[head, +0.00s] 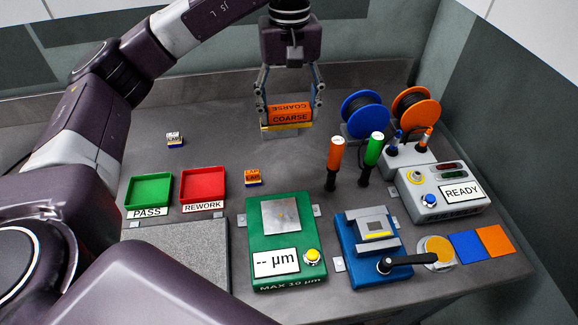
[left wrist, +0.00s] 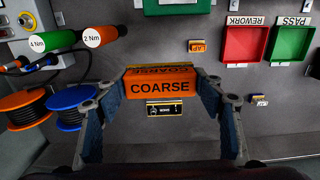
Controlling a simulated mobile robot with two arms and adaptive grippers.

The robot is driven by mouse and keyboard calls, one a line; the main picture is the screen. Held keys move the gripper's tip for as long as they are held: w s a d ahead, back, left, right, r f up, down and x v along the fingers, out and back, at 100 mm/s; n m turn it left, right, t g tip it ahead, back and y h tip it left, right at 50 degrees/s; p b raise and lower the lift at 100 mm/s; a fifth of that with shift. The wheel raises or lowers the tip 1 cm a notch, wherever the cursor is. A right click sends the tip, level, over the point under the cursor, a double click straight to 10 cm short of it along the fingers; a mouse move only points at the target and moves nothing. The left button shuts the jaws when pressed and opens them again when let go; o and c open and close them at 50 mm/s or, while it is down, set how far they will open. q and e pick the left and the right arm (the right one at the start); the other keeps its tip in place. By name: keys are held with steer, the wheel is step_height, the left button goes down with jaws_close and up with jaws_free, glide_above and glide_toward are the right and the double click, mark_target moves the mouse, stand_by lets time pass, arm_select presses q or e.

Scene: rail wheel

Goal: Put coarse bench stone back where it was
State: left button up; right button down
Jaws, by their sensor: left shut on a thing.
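The coarse bench stone is an orange block lettered COARSE. It shows in the head view (head: 290,115) and the left wrist view (left wrist: 158,88). My left gripper (head: 290,98) is shut on it, with one finger at each end, near the back middle of the bench. The fingers also show at both ends of the stone in the left wrist view (left wrist: 160,90). A small dark, gold-edged labelled piece (left wrist: 168,110) shows beside the stone in the wrist view; its lettering is too small to read. I cannot tell whether the stone touches the bench. My right gripper is not in view.
A small orange LAP block (head: 253,177) and a small white-and-blue block (head: 175,139) lie left of the stone. PASS (head: 149,192) and REWORK (head: 202,186) trays stand at left. Blue (head: 365,114) and orange (head: 414,108) reels and upright drivers (head: 373,150) crowd the right.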

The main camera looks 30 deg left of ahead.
arm_select(q)
step_height(320, 180, down, 12)
steer(key=shift+r+p, duration=0.25)
steer(key=shift+p, duration=0.15)
steer(key=shift+f, duration=0.9)
step_height(320, 180, down, 2)
steer(key=shift+f+p, duration=0.2)
steer(key=shift+p, duration=0.3)
steer(key=shift+f, duration=0.3)
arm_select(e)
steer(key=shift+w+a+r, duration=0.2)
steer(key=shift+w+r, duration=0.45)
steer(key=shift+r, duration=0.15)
